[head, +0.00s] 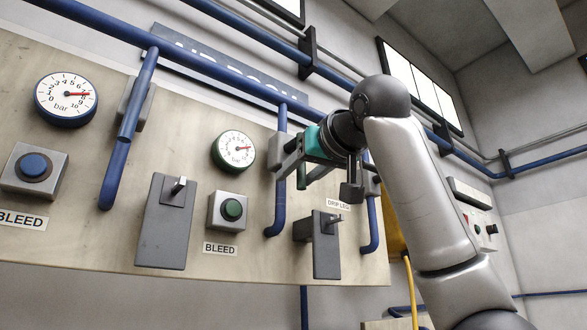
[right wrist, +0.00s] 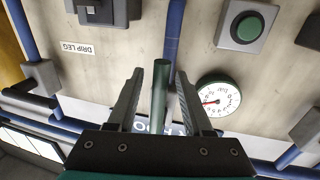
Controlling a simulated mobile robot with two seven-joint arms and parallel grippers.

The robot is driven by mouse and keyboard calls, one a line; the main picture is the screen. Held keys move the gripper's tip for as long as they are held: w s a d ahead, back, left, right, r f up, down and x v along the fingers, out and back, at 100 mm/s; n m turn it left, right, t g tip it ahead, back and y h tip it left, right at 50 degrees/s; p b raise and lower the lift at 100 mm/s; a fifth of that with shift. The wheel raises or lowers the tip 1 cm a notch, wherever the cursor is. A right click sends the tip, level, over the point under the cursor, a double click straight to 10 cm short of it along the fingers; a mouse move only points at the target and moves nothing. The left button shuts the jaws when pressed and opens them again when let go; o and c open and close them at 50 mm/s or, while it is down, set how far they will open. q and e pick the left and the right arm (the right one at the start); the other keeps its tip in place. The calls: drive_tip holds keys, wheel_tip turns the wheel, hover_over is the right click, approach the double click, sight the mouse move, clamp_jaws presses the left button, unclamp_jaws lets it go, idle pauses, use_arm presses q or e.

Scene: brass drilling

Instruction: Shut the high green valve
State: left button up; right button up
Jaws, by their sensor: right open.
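The green valve shows as a green lever bar (head: 301,177) on the panel's upper pipe run, mostly covered by my right gripper in the head view. In the right wrist view the green lever (right wrist: 160,95) stands between the two fingers, with a gap on each side. My right gripper (head: 298,164) is open around the lever; its two dark fingers also show in the right wrist view (right wrist: 159,82). The valve body behind it is largely hidden. My left gripper is not in view.
On the panel (head: 80,255) are a green-rimmed gauge (head: 233,151), a green bleed button (head: 231,209), a blue-rimmed gauge (head: 66,99) and a blue button (head: 35,166). Grey switch boxes (head: 166,222) (head: 326,245) stick out below. Blue pipes (head: 282,185) run beside the gripper.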

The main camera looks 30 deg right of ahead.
drive_tip(key=shift+w+d+p, duration=0.15)
drive_tip(key=shift+w+p, duration=0.15)
drive_tip(key=shift+w, duration=0.9)
clamp_jaws()
idle(0.6)
